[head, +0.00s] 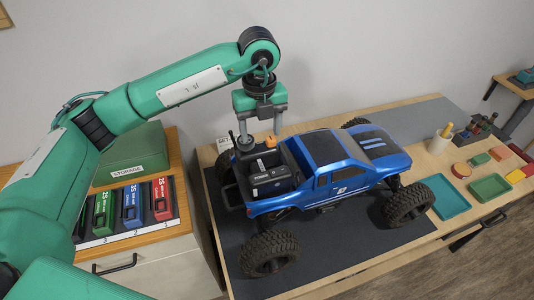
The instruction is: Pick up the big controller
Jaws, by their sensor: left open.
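A black box with white lettering (270,179) sits in the open rear bed of the blue RC crawler (345,178); it may be the big controller, but I cannot read its label fully. My left gripper (261,139) points down, open, above the far-left side of the bed, behind the black box. A small orange part (270,142) shows near its right finger; I cannot tell if they touch. My right gripper is not in view.
The crawler stands on a dark mat (340,252) on a wooden table. At left, a rack holds coloured modules: green (104,212), blue (132,206) and red (162,199), with a green storage box (133,155) behind.

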